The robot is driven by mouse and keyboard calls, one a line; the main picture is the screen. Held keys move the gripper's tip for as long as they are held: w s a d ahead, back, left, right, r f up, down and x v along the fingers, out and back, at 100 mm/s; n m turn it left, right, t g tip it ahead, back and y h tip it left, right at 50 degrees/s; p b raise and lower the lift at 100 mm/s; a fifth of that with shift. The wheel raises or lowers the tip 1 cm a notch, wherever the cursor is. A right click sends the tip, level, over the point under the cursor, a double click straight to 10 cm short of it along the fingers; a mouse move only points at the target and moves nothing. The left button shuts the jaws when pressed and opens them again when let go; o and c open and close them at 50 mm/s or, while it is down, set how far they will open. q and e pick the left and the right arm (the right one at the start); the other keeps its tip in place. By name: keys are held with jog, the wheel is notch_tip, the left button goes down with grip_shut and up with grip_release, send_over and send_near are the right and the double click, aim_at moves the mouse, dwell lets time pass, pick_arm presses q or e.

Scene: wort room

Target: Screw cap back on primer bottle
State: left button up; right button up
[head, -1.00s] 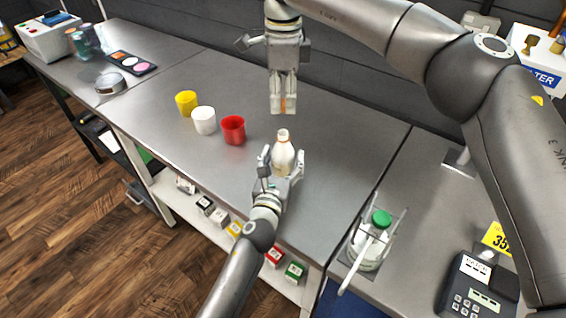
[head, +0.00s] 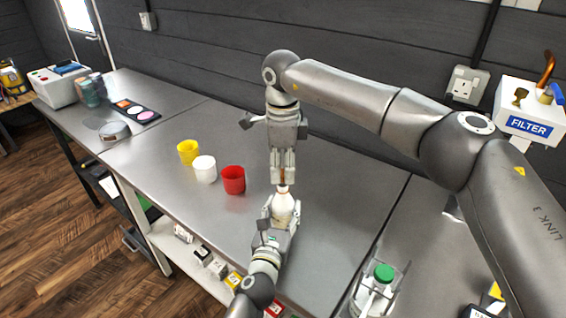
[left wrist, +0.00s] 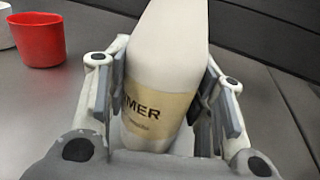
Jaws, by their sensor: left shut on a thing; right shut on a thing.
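The white primer bottle (head: 283,207) is held upright by my left gripper (head: 281,222), which is shut around its body. In the left wrist view the bottle (left wrist: 165,60) fills the middle, its tan label partly readable as "MER", with a finger on each side. My right gripper (head: 284,180) points straight down above the bottle and is shut on a small orange-brown cap (head: 283,175), mostly hidden between the fingers. The fingertips are at the bottle's mouth. I cannot tell whether the cap touches the neck or sits on it.
A yellow cup (head: 188,152), a white cup (head: 204,170) and a red cup (head: 233,180) stand left of the bottle on the grey bench. A green-capped container (head: 384,273) stands in a rack at the lower right.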

aim_at(283, 208)
dwell(0.4)
jog(key=shift+f, duration=0.8)
jog(key=shift+f, duration=0.6)
